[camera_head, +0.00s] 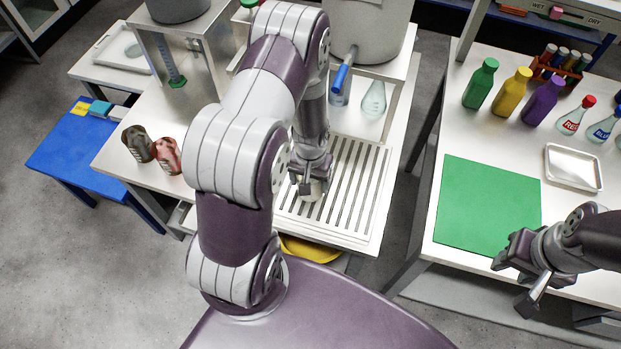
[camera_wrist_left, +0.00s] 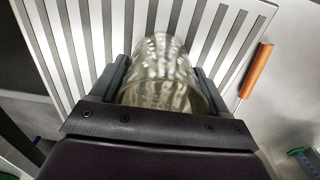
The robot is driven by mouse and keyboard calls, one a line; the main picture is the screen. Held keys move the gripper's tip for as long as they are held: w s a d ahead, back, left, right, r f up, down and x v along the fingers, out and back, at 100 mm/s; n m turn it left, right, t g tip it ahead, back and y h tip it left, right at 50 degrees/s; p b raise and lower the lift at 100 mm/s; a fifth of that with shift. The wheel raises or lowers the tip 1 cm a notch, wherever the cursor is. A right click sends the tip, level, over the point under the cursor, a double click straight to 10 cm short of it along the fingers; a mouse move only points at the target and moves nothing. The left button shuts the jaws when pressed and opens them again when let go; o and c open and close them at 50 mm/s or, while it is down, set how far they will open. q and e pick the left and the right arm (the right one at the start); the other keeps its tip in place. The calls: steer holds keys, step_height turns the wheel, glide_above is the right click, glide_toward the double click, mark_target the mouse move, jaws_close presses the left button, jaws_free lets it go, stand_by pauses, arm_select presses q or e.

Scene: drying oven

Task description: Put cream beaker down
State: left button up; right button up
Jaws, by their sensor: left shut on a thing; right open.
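The cream beaker (camera_wrist_left: 158,75) is a pale, see-through vessel between the fingers of my left gripper (camera_wrist_left: 163,88) in the left wrist view. My left gripper is shut on it, over the slatted metal rack (camera_wrist_left: 85,30). In the head view my left gripper (camera_head: 308,185) is at the left part of the rack (camera_head: 345,190), and only a pale bit of the beaker (camera_head: 312,190) shows below it. I cannot tell whether the beaker touches the slats. My right gripper (camera_head: 524,285) is open and empty by the front edge of the green mat (camera_head: 485,205).
An orange-handled tool (camera_wrist_left: 257,70) lies beside the rack. Two dark and reddish bottles (camera_head: 138,143) stand left of my arm. A clear flask (camera_head: 374,98) stands behind the rack. The right table holds coloured bottles (camera_head: 480,84) and a metal tray (camera_head: 573,168). The mat is clear.

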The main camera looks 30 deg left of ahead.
arm_select(q)
steer(key=shift+f, duration=0.15)
steer(key=o, duration=1)
